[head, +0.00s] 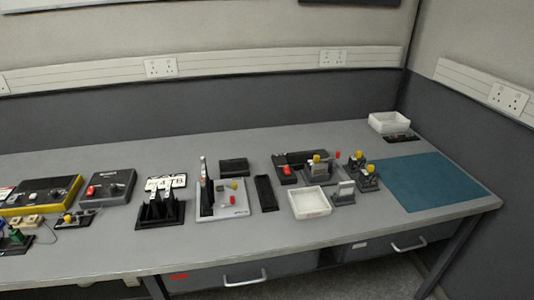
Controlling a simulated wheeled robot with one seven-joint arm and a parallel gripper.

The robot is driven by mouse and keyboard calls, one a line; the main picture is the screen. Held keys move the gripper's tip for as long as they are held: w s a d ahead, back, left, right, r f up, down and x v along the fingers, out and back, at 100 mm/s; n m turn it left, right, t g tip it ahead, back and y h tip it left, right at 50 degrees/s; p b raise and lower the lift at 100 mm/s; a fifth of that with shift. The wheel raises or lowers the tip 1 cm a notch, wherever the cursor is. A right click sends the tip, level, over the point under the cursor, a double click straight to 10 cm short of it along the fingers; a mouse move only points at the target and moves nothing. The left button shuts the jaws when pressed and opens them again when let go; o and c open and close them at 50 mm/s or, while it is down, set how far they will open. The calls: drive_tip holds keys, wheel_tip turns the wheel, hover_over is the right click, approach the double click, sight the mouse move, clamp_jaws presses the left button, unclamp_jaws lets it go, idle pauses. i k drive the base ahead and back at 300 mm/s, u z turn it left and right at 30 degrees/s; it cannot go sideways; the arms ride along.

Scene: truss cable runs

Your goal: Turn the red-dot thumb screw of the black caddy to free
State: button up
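I cannot tell for certain which item is the black caddy, and no red dot on a thumb screw can be made out at this size. A black slotted holder (160,211) stands left of the middle of the bench. Dark fixtures with yellow knobs (364,176) stand right of the middle. A dark unit (302,160) with red and yellow parts sits behind the white tray. My gripper is not in view.
The grey bench (270,236) runs along the wall. A white tray (310,203) and a grey bracket (344,193) stand near its front. A blue mat (432,181) lies clear at right. Another white tray (389,122) stands at back right. Boxed units (107,188) fill the left.

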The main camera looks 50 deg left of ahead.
sight(202, 182)
drive_tip(key=u, duration=0.6)
drive_tip(key=i, duration=0.9)
drive_tip(key=u, duration=1.25)
drive_tip(key=i, duration=0.35)
drive_tip(key=u, duration=0.35)
